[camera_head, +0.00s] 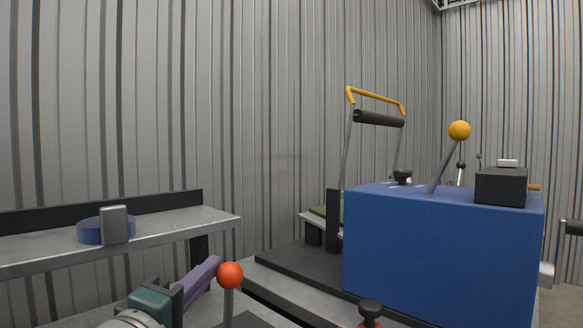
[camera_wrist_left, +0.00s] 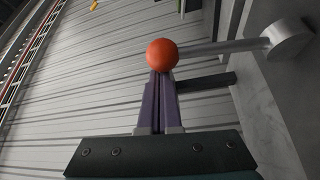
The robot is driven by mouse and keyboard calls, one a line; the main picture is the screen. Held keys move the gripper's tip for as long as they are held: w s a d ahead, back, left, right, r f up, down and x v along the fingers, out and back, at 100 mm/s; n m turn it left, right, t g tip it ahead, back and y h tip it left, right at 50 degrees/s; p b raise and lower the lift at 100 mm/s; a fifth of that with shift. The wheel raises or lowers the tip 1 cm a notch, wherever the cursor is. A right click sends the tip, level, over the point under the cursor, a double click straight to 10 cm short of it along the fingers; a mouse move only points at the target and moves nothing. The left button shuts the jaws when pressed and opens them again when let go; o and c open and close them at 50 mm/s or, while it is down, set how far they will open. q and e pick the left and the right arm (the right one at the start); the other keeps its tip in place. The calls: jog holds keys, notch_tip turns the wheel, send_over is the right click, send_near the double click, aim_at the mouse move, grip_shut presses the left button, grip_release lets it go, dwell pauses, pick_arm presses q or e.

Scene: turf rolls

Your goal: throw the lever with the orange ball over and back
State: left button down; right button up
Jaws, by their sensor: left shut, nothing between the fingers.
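A lever with an orange-red ball (camera_head: 230,275) stands near the bottom middle of the head view, on a grey rod. In the left wrist view the ball (camera_wrist_left: 162,55) sits just beyond my fingertips, and its rod (camera_wrist_left: 215,46) runs right to a round grey hub (camera_wrist_left: 288,40). My left gripper (camera_head: 212,264) has purple fingers shut together with nothing between them. Its tips (camera_wrist_left: 160,76) are right at the ball's side, touching or almost touching; I cannot tell which. My right gripper is not in view.
A blue box (camera_head: 440,245) at right carries another lever with a yellow-orange ball (camera_head: 459,131) and a black block (camera_head: 501,186). A grey shelf (camera_head: 170,232) at left holds a blue disc (camera_head: 90,232). A yellow-handled frame (camera_head: 375,97) stands behind.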

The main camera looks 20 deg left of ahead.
pick_arm(q)
notch_tip(320, 180, up, 20)
jog(key=p, duration=0.5)
jog(key=shift+f, duration=0.15)
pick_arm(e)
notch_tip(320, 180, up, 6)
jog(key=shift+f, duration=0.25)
